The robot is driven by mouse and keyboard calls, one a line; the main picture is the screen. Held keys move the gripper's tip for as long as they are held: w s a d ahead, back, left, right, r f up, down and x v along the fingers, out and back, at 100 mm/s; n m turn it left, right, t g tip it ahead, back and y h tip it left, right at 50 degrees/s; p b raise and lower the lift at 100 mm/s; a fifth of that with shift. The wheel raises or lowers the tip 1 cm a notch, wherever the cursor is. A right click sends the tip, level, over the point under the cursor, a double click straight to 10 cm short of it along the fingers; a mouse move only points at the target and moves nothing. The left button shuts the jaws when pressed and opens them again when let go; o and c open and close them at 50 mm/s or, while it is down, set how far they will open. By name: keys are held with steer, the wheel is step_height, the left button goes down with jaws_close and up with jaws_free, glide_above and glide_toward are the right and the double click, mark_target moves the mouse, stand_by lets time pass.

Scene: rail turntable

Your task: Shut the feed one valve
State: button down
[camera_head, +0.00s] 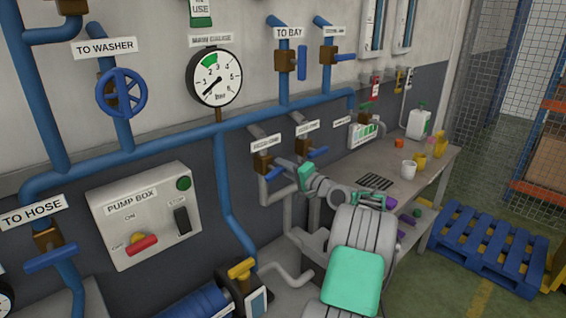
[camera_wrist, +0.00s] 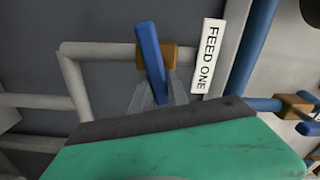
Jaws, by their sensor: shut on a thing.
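The feed one valve (camera_wrist: 155,55) has a brown body on a grey pipe and a blue lever, with the white FEED ONE label (camera_wrist: 213,56) beside it. Its lever lies roughly across the pipe, slightly slanted. My gripper (camera_wrist: 165,92) is shut on the lever's near end. The teal palm hides what lies below in the wrist view. In the head view, the feed one valve (camera_head: 262,163) appears to be the left of the two lower valves, its label too small to read. My gripper (camera_head: 284,168) reaches it from the right.
A similar valve (camera_head: 302,147) sits close on the right, near my gripper. Grey pipes and the blue manifold (camera_head: 180,146) run along the wall. The pump box (camera_head: 145,205) is to the left. A workbench (camera_head: 425,170) with cups and a blue pallet (camera_head: 487,247) are to the right.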

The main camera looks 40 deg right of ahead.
steer(key=shift+d+f+m+p, duration=0.1)
steer(key=shift+f+m+p, duration=0.2)
steer(key=shift+m, duration=0.5)
steer(key=shift+f+m+p, duration=0.1)
steer(key=shift+m+p, duration=0.25)
steer(key=shift+m, duration=0.45)
steer(key=c, duration=1.3)
jaws_free()
steer(key=shift+s, duration=0.1)
steer(key=shift+s, duration=0.4)
steer(key=s+b, duration=0.2)
steer(key=s, duration=0.5)
steer(key=shift+d, duration=0.1)
steer(key=shift+w, duration=0.1)
